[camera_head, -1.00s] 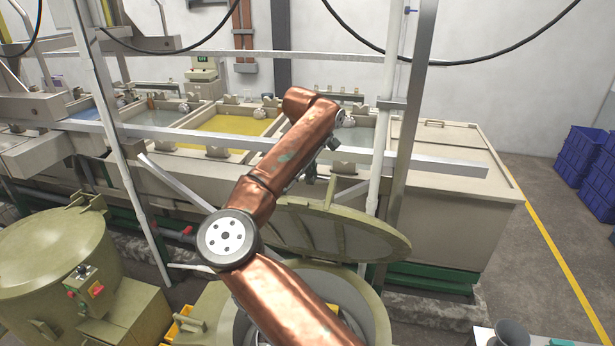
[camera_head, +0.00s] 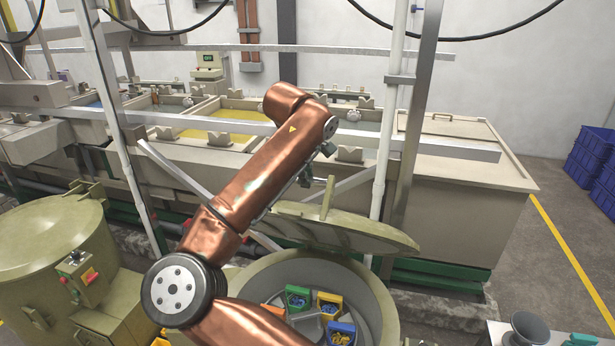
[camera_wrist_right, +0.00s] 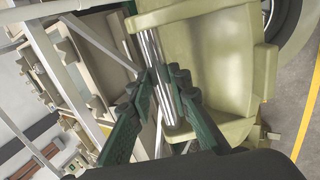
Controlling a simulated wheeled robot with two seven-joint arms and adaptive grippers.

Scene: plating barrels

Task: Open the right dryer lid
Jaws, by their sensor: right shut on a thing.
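The right dryer lid (camera_head: 365,235) is a round olive-green disc, raised and tilted back behind the open right dryer (camera_head: 383,300). My right gripper (camera_head: 308,178) is at the lid's far side, mostly hidden by my copper arm in the head view. In the right wrist view, the green fingers of my right gripper (camera_wrist_right: 166,82) are closed around a shiny metal bar (camera_wrist_right: 150,48), the lid handle, beside the olive-green lid (camera_wrist_right: 220,65). My left gripper is not in view.
Small coloured bins (camera_head: 330,303) with parts sit inside the dryer. The left dryer (camera_head: 50,235) is closed. A white post (camera_head: 385,140) and horizontal rails (camera_head: 250,128) stand close behind the lid, before the plating tanks. Blue crates (camera_head: 595,165) are at the far right.

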